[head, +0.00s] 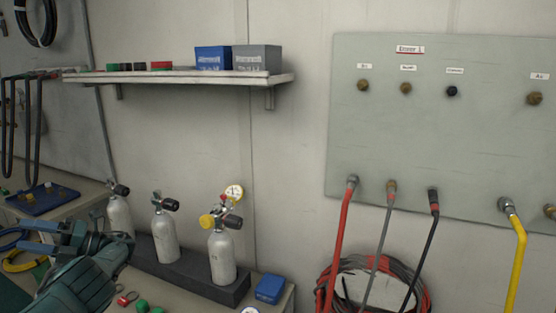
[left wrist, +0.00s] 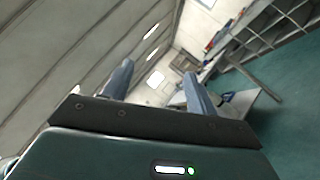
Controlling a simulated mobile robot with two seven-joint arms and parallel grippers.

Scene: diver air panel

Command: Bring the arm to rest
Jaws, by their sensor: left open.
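My left gripper (head: 24,235) is at the lower left of the head view, with its arm coming in from the bottom left. Its two blue-grey fingers point left and stand apart with nothing between them. In the left wrist view the same gripper (left wrist: 156,75) shows both fingers spread, with the far room beyond them. In the head view it appears in front of the bench, left of the grey cylinders; whether it touches anything there I cannot tell. My right gripper is in neither view.
Several grey cylinders (head: 165,241) stand in a dark rack (head: 190,276) on the bench. A blue box (head: 270,288) lies beside it. A shelf (head: 180,78) hangs above. At right, hoses (head: 340,240) hang from the wall panel (head: 440,130). A blue tray (head: 42,203) sits at far left.

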